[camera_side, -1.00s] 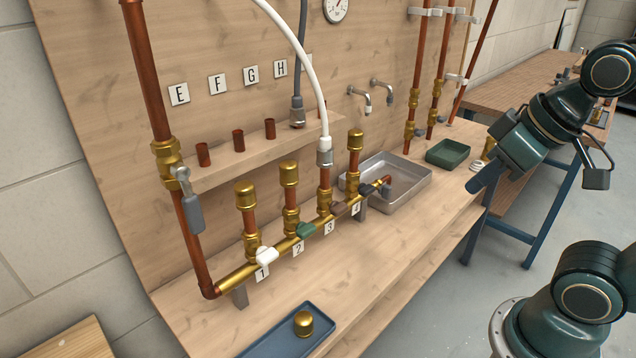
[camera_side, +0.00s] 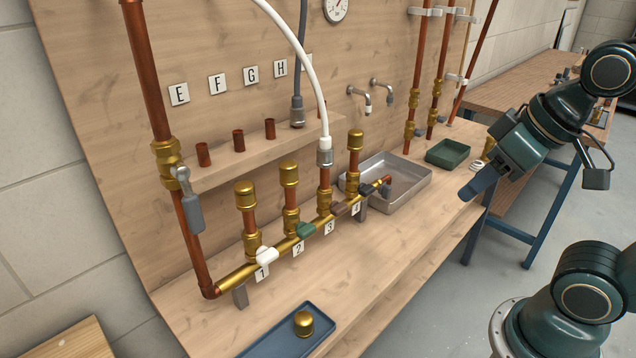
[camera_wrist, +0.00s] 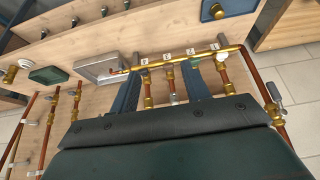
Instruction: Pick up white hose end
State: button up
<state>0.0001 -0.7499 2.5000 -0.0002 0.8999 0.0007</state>
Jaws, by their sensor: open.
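The white hose (camera_side: 308,52) arches down from the top, and its end (camera_side: 324,152) with a grey collar sits on top of the upright copper stub labelled 3. In the wrist view the hose end (camera_wrist: 174,98) shows as a pale spot between my fingers, well beyond them. My gripper (camera_side: 474,188) is open and empty, far to the right of the hose end and in front of the bench. Its two blue fingers also show spread apart in the wrist view (camera_wrist: 162,88). My gripper body hides much of the lower wrist view.
Brass-capped stubs (camera_side: 289,174) flank the hose end along the brass manifold (camera_side: 282,249). A shelf (camera_side: 260,150) with copper stubs and a grey hose end (camera_side: 297,110) is behind. A metal basin (camera_side: 410,190) and green tray (camera_side: 447,153) stand right. A blue tray (camera_side: 262,347) holds a brass cap.

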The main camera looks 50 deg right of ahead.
jog(key=shift+w, duration=0.1)
jog(key=m+t+y, duration=0.4)
jog(key=m+y, duration=0.6)
jog(key=m, duration=1.6)
send_near(325, 150)
jog(key=r+v, duration=0.1)
jog(key=v, duration=0.3)
jog(key=shift+w+d+m+t, duration=0.4)
jog(key=shift+d+m, duration=0.1)
jog(key=shift+d, duration=0.05)
jog(key=x, duration=0.8)
jog(key=shift+w+a, duration=0.2)
jog(key=shift+a, duration=0.15)
